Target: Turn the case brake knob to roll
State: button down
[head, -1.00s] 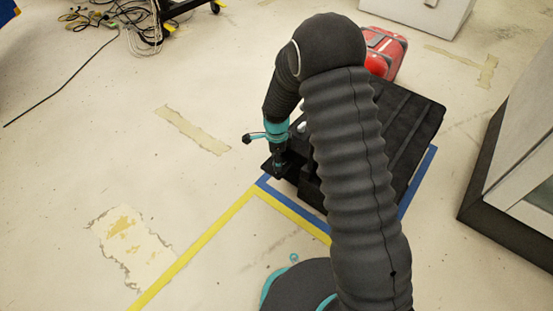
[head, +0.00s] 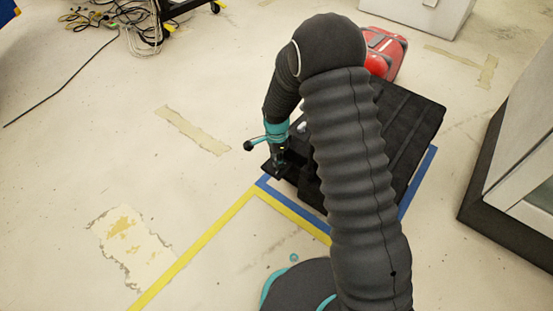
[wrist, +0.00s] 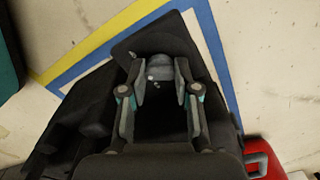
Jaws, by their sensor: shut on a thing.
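The black case (head: 408,117) lies on the floor inside a taped corner, largely behind my arm in the head view. My gripper (head: 277,163) points down at the case's near left corner. In the wrist view my gripper (wrist: 162,85) has its two fingers on either side of a grey rounded knob (wrist: 160,66) and is shut on it. The knob sits on a dark plate (wrist: 140,44) at the case's corner. Its markings and its setting are too small to read. In the head view the knob is hidden by the gripper.
A red case (head: 384,52) stands behind the black case. Blue tape (head: 420,178) and yellow tape (head: 205,240) mark the floor. A grey cabinet with a dark base (head: 490,165) stands at the right. Cables (head: 95,22) lie at the upper left.

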jog(key=n, duration=1.1)
jog(key=shift+n, duration=1.7)
jog(key=c, duration=0.8)
grip_release()
jog(key=shift+c, duration=0.2)
jog(key=shift+r, duration=0.1)
notch_tip(320, 180, up, 12)
